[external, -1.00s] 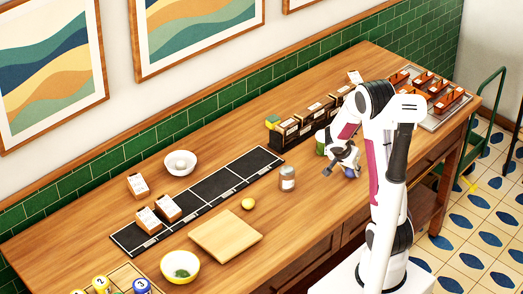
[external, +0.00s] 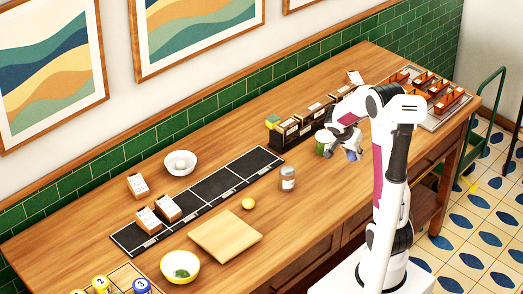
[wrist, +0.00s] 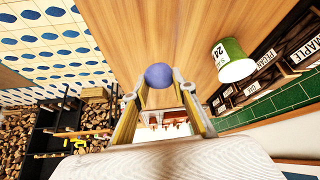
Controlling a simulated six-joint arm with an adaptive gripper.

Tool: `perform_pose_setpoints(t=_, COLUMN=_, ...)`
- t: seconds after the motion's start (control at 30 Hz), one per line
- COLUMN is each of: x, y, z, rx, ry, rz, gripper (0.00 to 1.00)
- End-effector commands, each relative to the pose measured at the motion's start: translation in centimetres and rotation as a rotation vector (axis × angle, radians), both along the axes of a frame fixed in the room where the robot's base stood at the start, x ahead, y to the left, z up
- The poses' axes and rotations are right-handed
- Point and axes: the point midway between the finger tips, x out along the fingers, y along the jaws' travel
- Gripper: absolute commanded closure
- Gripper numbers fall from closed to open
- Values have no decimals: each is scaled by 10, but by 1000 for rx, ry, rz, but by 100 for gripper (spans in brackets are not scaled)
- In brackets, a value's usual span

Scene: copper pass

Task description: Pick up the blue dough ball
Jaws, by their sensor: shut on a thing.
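The blue dough ball (wrist: 158,75) sits between the two fingertips of my gripper (wrist: 160,86) in the wrist view, and the fingers are shut on it. In the external view my gripper (external: 347,149) is over the right part of the wooden table. The ball (external: 351,155) shows there only as a small bluish patch at the fingertips. It appears held above the tabletop.
A green and white cup (external: 323,143) stands close to the left of my gripper; it also shows in the wrist view (wrist: 232,62). Dark labelled boxes (external: 287,131) stand behind. A glass jar (external: 288,178) and yellow ball (external: 248,204) are farther left.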

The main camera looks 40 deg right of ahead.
Motion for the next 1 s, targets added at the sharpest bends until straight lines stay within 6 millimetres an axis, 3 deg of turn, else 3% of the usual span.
perform_pose_setpoints(t=0.3, x=0, y=0, z=24, rx=0, ry=0, rz=-1, gripper=94)
perform_pose_setpoints(t=1.0, x=1, y=1, z=26, rx=0, ry=1, rz=3, gripper=94)
